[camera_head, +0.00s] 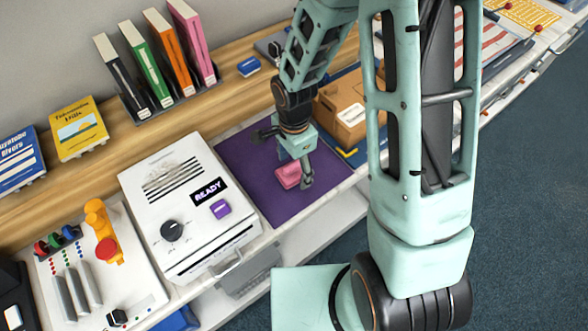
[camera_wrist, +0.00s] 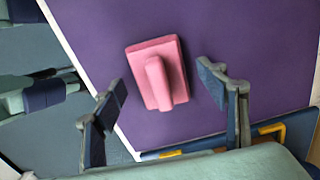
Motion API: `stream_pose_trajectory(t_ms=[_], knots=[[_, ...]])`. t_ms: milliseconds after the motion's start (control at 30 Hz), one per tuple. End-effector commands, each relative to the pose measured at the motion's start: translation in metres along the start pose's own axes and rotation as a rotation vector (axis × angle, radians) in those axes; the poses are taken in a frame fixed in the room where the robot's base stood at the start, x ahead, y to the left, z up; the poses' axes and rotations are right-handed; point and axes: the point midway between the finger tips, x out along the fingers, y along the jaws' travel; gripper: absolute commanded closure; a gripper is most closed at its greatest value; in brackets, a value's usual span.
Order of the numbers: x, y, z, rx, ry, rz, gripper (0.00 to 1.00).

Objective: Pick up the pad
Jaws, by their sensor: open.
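The pad (camera_head: 287,175) is a pink block with a raised handle, lying on the purple mat (camera_head: 243,162). In the wrist view the pad (camera_wrist: 156,74) sits upper centre on the purple mat (camera_wrist: 240,40), its handle pointing toward my gripper. My gripper (camera_wrist: 163,90) is open, one finger to each side of the pad, and nothing is between the tips but the pad's area. In the head view my gripper (camera_head: 294,168) is down close over the pad and hides part of it. I cannot tell the exact height of the fingertips above the mat.
A white machine (camera_head: 190,205) reading READY stands left of the mat. A brown box (camera_head: 345,108) is to the right. Upright books (camera_head: 165,60) stand on the wooden shelf behind. A panel with levers (camera_head: 90,275) is at lower left. The counter's front edge runs close to the pad.

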Motion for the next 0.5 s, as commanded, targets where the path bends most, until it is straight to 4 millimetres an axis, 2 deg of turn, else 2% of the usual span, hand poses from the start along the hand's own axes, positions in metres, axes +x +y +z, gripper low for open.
stream_pose_trajectory(t_ms=[267,500], knots=[[0.0022,-0.0005,-0.0002,0.0,0.001,-0.001,0.33],[0.002,-0.0005,-0.0002,0.0,0.0,-0.001,0.6]])
